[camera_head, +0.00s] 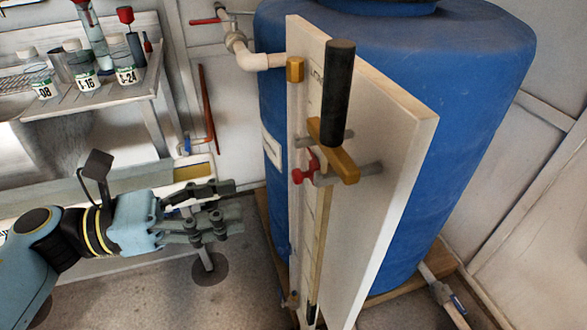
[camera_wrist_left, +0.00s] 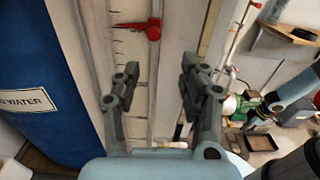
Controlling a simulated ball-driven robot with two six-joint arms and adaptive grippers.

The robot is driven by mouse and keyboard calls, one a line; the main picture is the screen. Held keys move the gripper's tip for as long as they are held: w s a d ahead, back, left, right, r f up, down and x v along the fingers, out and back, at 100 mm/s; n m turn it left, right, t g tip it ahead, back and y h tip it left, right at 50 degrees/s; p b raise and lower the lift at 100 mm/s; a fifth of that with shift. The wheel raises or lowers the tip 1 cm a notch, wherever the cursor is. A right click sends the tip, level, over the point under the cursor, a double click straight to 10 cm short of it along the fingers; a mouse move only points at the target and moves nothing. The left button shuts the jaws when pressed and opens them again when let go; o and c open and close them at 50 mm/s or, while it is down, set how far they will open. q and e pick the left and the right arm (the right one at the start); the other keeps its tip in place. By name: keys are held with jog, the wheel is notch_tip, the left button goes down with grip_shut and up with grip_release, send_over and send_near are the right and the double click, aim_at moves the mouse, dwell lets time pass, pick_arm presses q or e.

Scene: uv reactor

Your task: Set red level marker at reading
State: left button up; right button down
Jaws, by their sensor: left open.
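The red level marker (camera_head: 305,166) sits on the scale of a white upright board (camera_head: 395,150) fixed in front of a blue tank. In the left wrist view the red marker (camera_wrist_left: 152,29) lies across the scale strip with its tick lines, at the top of the picture. My left gripper (camera_head: 230,201) is open and empty, left of the board and lower than the marker. In the left wrist view my open fingers (camera_wrist_left: 157,75) are below the marker, apart from it. The scale's numbers are too small to read. My right gripper is not in view.
The blue tank (camera_head: 470,90) stands behind the board. A bench with labelled bottles (camera_head: 85,78) is at the upper left. Open floor (camera_head: 175,285) lies below my left gripper.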

aim_at(293, 177)
pick_arm(q)
jog(key=x, duration=0.3)
jog(key=p+x, duration=0.1)
jog(key=x, duration=0.2)
jog(key=w+r+x, duration=0.1)
jog(key=x, duration=0.3)
jog(key=shift+a+r, duration=0.1)
jog(key=shift+a, duration=0.05)
jog(key=shift+w+d, duration=0.15)
jog(key=shift+d, duration=0.35)
grip_shut()
